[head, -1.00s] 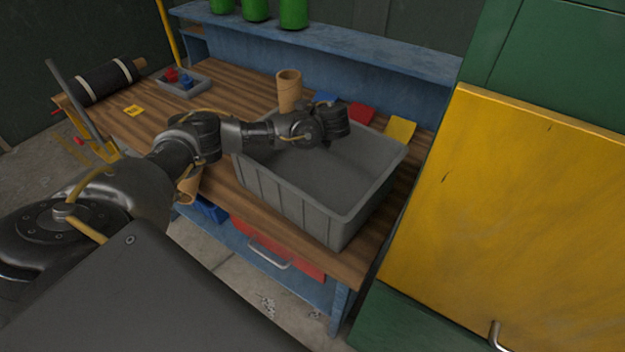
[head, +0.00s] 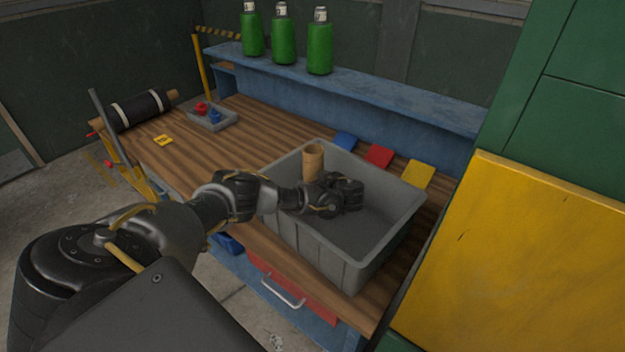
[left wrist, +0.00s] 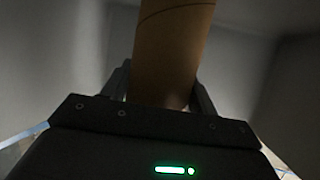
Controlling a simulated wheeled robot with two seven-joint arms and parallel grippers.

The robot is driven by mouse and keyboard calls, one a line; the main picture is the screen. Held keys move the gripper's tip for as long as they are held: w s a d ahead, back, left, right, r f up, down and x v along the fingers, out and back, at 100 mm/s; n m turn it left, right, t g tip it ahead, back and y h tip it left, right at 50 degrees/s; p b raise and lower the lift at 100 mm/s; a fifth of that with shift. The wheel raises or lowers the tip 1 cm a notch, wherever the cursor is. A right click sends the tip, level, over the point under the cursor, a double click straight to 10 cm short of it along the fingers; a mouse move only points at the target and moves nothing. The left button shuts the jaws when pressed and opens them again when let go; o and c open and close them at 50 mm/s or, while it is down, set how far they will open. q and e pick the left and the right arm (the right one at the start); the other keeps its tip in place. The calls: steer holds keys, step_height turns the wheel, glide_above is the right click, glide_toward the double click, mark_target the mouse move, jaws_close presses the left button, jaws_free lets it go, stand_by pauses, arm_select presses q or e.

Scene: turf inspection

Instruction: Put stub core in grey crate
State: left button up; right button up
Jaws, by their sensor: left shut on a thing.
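The stub core (head: 313,156), a brown cardboard tube, stands about upright inside the left far part of the grey crate (head: 312,252). My left gripper (head: 328,192) reaches over the crate's left wall and is shut on the tube. In the left wrist view the stub core (left wrist: 172,55) sits between both fingers, with grey crate walls around it. The tube's lower end is hidden behind the gripper, so I cannot tell if it touches the crate floor. The crate's visible floor is bare. My right gripper is not in view.
A small grey tray (head: 222,124) and a black roll (head: 140,109) are at the bench's left. Green bottles (head: 282,30) stand on the blue shelf. A yellow panel (head: 520,260) is close on the right.

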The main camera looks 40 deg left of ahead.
arm_select(q)
steer(key=shift+f, duration=0.15)
steer(key=o, duration=1.1)
steer(key=shift+r, duration=0.2)
steer(key=p+v, duration=0.4)
steer(key=v, duration=0.8)
